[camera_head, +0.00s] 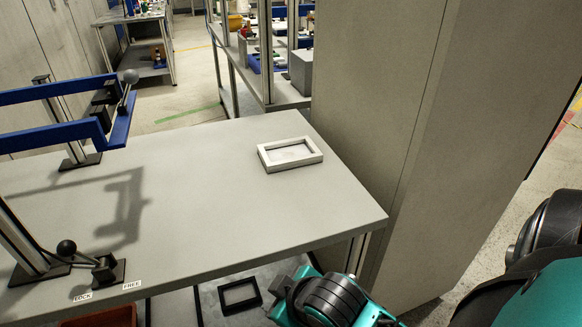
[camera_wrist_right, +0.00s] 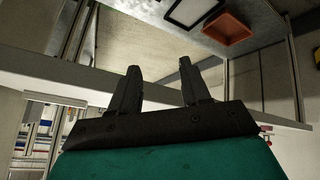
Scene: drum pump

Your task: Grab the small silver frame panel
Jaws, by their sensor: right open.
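The small silver frame panel (camera_head: 290,154) lies flat on the grey table (camera_head: 230,225), near its far right corner. It is a rectangular frame with an open middle. My right gripper shows in the right wrist view (camera_wrist_right: 158,78); its two dark fingers are apart with nothing between them. In the head view my right arm is at the lower right, below and in front of the table edge, and its fingers are hidden. The silver frame panel cannot be made out in the right wrist view. My left gripper is not in view.
A blue clamp fixture (camera_head: 75,130) with lever handles stands on the table's left. A black frame (camera_head: 240,295) lies on a lower shelf, near a reddish-brown bin (camera_head: 100,317). A tall grey cabinet (camera_head: 390,100) stands close to the table's right. The tabletop around the panel is clear.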

